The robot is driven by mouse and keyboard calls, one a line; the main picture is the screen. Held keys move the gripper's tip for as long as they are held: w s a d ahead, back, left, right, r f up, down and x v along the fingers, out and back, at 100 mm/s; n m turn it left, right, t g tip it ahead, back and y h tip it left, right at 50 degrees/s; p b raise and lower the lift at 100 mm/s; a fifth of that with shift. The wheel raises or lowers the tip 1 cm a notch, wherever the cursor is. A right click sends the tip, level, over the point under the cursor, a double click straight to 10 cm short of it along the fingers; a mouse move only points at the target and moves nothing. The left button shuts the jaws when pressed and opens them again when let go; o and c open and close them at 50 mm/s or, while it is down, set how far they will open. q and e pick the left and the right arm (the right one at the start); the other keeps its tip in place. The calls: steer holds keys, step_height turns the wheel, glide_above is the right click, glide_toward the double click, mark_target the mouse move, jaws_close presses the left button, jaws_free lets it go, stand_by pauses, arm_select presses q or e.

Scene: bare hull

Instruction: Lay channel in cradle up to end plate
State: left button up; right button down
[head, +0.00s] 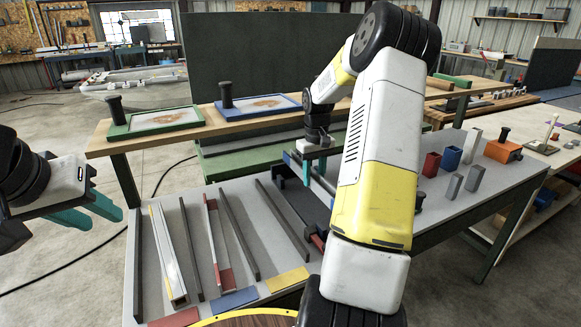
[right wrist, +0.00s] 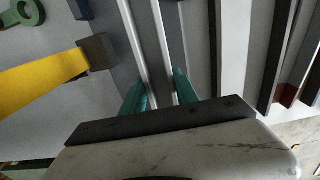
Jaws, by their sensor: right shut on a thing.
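My right gripper (head: 316,166) is low over the table, partly hidden behind my right arm. In the right wrist view, its teal fingers (right wrist: 160,92) are shut on a silver channel (right wrist: 153,45), whose long walls run away from me. I cannot tell whether the channel touches what lies below. A dark, long fixture that looks like the cradle (head: 290,193) is below this gripper, with red parts near its front end. My arm hides much of it. I cannot pick out the end plate for sure. My left gripper (head: 90,212) is open and empty, left of the table.
On the grey table (head: 272,228), dark strips divide lanes. One lane holds a pale channel (head: 170,258), another a red-ended piece (head: 216,248). Red, blue and yellow plates lie at the front. Red and blue cups (head: 452,158) and grey blocks stand right. Framed trays (head: 156,121) lie behind.

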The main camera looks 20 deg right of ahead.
steer(key=shift+f, duration=4.05)
steer(key=shift+w+a, duration=0.1)
steer(key=shift+w, duration=0.6)
steer(key=c, duration=0.8)
jaws_free()
steer(key=shift+c, duration=0.2)
step_height(320, 180, up, 7)
steer(key=shift+f, duration=0.15)
steer(key=shift+r, duration=0.5)
